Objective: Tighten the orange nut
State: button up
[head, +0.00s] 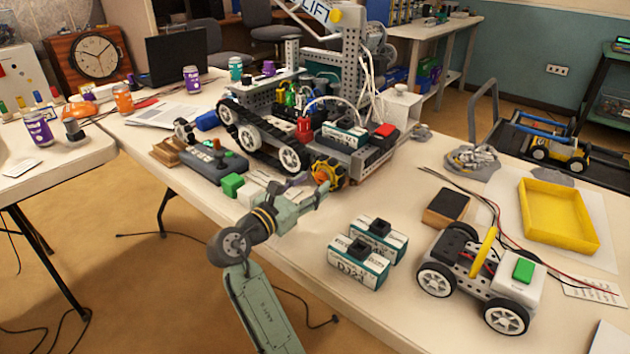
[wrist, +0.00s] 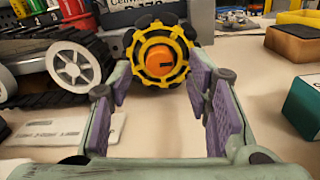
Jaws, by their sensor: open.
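The orange nut (wrist: 159,61) sits at the hub of a yellow-and-black wheel (wrist: 183,45) in the wrist view. A dark slot or mark shows on the nut's face. In the head view the wheel (head: 328,174) is at the front corner of the large tracked robot (head: 300,125), and the nut (head: 319,176) shows small on its side. My gripper (wrist: 163,92) is open, its purple pads to the left and right of the view, with nothing between them. The nut appears ahead of the pads, apart from them. In the head view my gripper (head: 312,190) is close to the wheel.
Two battery boxes (head: 358,262) and a small white car (head: 478,275) stand to the right on the table. A green block (head: 232,185) and a grey controller (head: 213,160) lie to the left. A yellow tray (head: 558,215) is at far right. Bare tabletop lies before the wheel.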

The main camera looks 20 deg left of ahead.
aim_at(321, 178)
jog(key=shift+x, duration=1.15)
jog(key=shift+c, duration=0.5)
grip_shut()
